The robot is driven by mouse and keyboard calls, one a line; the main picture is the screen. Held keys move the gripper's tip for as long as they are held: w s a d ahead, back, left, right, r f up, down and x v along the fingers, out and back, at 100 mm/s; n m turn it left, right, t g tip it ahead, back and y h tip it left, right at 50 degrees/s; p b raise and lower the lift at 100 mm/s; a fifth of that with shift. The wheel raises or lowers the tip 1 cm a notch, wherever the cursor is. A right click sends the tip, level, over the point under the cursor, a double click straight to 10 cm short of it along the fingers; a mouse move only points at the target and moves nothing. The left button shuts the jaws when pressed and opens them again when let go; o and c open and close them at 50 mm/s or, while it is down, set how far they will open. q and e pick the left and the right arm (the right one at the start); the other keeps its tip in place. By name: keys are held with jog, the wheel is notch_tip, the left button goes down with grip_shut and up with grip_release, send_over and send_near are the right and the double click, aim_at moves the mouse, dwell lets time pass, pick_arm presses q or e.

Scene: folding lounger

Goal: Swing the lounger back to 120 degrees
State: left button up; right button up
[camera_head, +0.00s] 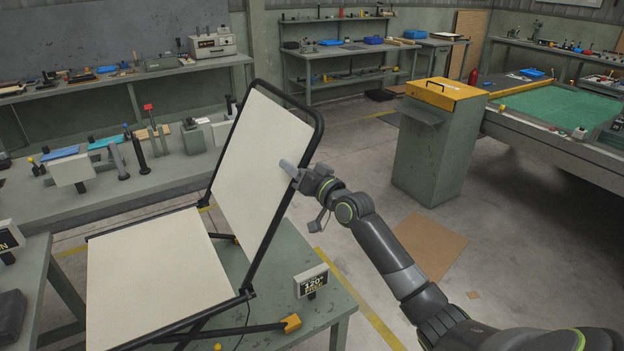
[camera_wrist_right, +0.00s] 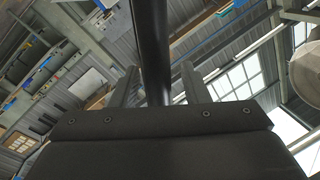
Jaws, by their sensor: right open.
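The folding lounger has a cream seat panel (camera_head: 155,275) lying nearly flat and a cream backrest (camera_head: 258,140) in a black tube frame, tilted up and leaning back. My right gripper (camera_head: 292,172) is at the backrest's right side tube, partly in front of the panel. In the right wrist view the black tube (camera_wrist_right: 151,40) runs between the two fingers of my right gripper (camera_wrist_right: 158,78), which stand apart. I cannot tell whether either finger touches it. My left gripper is out of view.
The lounger stands on a green table (camera_head: 325,308). A green cabinet with a yellow top (camera_head: 445,95) stands to the right. A bench with tools (camera_head: 150,165) runs behind at the left. Open floor lies right of the lounger, with a cardboard sheet (camera_head: 428,245) on it.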

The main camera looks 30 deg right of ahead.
jog(key=p+v, duration=0.1)
jog(key=v, duration=1.6)
jog(key=shift+p, duration=0.4)
jog(key=shift+s, duration=0.1)
jog(key=d+f+m+g+h, duration=0.1)
jog(key=d+f+g+h, duration=0.35)
jog(key=f, duration=1.45)
jog(key=s+d+f+g+h, duration=0.15)
jog(key=s+f, duration=0.25)
jog(key=f, duration=0.5)
jog(key=s+d+f+g, duration=0.1)
jog(key=s+d+f, duration=0.2)
jog(key=s+f, duration=0.35)
jog(key=s+a+f+n+g, duration=0.1)
jog(key=s+a+f+g, duration=0.15)
jog(key=s+f, duration=0.65)
jog(key=s+a+f+n+g, duration=0.1)
jog(key=s+a+f+g, duration=0.15)
jog(key=s+f, duration=0.6)
jog(key=s+a+f+g, duration=0.1)
jog(key=s+a+f, duration=0.2)
jog(key=s, duration=0.3)
jog(key=s+a+f+n+g, duration=0.1)
jog(key=s+a+f+g, duration=0.1)
jog(key=s, duration=0.3)
jog(key=s+a+f+g, duration=0.2)
jog(key=s+a+f, duration=0.2)
jog(key=s+f, duration=0.1)
jog(key=shift+s+n+y, duration=0.4)
jog(key=shift+s, duration=0.5)
